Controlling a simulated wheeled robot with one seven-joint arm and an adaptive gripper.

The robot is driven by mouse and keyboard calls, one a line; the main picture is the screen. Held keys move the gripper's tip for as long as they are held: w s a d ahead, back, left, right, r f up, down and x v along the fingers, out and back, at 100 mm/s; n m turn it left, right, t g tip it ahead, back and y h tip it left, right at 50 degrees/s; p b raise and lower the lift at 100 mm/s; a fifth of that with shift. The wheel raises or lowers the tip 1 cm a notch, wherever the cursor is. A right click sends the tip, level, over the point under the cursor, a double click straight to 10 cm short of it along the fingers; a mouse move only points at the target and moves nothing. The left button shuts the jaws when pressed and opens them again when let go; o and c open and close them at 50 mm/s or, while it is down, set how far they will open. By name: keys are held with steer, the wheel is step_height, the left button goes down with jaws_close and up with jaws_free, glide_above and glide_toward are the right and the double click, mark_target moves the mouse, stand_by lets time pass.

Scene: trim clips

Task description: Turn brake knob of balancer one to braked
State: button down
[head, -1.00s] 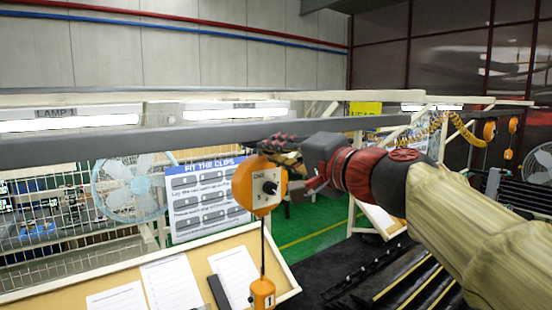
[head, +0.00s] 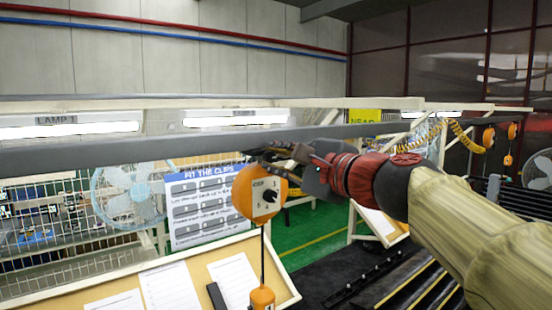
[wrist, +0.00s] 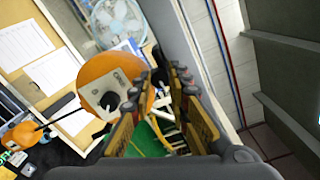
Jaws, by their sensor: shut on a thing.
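Balancer one is an orange round housing (head: 245,200) hanging under the grey rail (head: 120,153); it also shows in the wrist view (wrist: 90,78). Its black brake knob (head: 269,196) sits on a pale plate on the front face; the knob is dark and round in the wrist view (wrist: 109,101). My gripper (head: 276,160) is at the housing's upper right edge, with its fingers (wrist: 165,90) in the wrist view overlapping that edge. It is shut on the housing, as far as I can see; the knob lies outside the fingers. The exact contact is hidden.
A cable runs down from the housing to an orange handle (head: 262,298). A tan board with papers (head: 170,285) stands below, and a clip poster (head: 200,212) and blue fan (head: 128,193) stand behind. The rail runs close above my gripper.

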steer(key=shift+f+m, duration=0.1)
steer(key=shift+m, duration=0.3)
steer(key=c, duration=1.7)
jaws_free()
steer(key=shift+o, duration=0.2)
steer(key=shift+s, duration=0.1)
steer(key=v, duration=1.2)
